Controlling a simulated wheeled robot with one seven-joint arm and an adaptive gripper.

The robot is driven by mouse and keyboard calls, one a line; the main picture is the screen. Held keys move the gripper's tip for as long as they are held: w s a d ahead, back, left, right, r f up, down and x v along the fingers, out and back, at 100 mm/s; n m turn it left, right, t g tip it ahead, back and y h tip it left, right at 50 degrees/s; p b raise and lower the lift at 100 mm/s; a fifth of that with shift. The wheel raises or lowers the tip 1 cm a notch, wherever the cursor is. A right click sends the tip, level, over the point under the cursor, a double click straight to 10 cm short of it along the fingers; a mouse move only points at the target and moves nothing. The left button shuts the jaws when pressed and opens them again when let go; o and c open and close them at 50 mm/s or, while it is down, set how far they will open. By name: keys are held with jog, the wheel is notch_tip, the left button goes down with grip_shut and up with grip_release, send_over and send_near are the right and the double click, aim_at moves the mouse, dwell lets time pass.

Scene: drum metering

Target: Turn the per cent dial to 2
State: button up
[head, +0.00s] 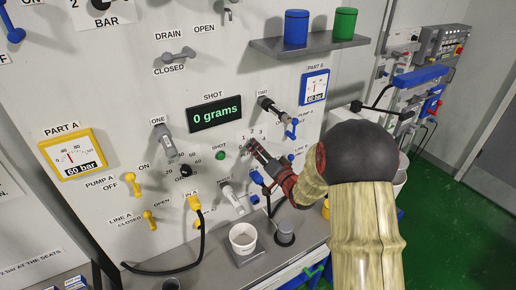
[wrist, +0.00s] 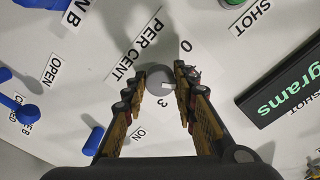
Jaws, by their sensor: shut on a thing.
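The per cent dial is a small grey round knob (wrist: 160,77) with a pale pointer mark, in the middle of the wrist view. My gripper (wrist: 159,82) has its fingers on both sides of the knob and is shut on it. The PER CENT label (wrist: 135,52) lies beside the dial. The figures 0 and 3 show near it; other figures are hidden by the fingers. The mark lies on the knob's right side in the wrist view; I cannot tell its exact figure. In the head view my gripper (head: 254,148) covers the knob, below the figures 1, 2 and 3.
A SHOT display (head: 216,113) reads 0 grams. A green button (head: 220,155) and a black dial (head: 185,171) are to the left. Blue levers (head: 291,128) stand close on the right. A white cup (head: 243,238) stands on the shelf below.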

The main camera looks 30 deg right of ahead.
jog(key=m+p, duration=0.2)
jog(key=m, duration=0.4)
jog(key=shift+m, duration=0.3)
dwell(0.4)
jog(key=o, duration=1.1)
jog(key=shift+o, duration=0.2)
jog(key=s, duration=1.2)
jog(key=shift+d, duration=0.2)
